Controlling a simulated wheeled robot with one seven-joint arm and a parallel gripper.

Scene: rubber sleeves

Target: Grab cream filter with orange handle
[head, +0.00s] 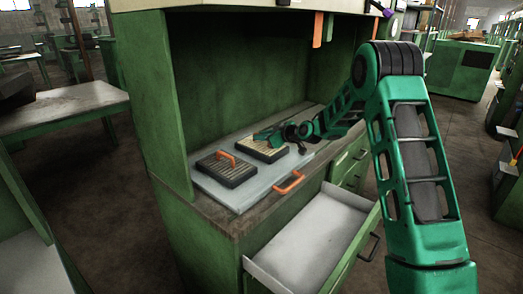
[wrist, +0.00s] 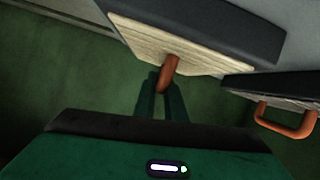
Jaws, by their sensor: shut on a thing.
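The cream filter (head: 268,151) has a dark frame and lies toward the back right of a grey tray in the head view. In the wrist view the cream filter (wrist: 150,42) shows its pale ribbed face and its orange handle (wrist: 169,70). My gripper (head: 265,137) is over this filter, and its fingers (wrist: 160,88) are shut on the orange handle. In the head view my gripper hides that handle. I cannot tell whether the filter is lifted off the tray.
A darker filter (head: 226,174) with an orange handle lies to the left; its handle (wrist: 286,121) shows at right in the wrist view. The grey tray (head: 241,200) has its own orange handle. Below is an open, empty drawer (head: 310,235). The cabinet's green side wall (head: 160,95) stands left.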

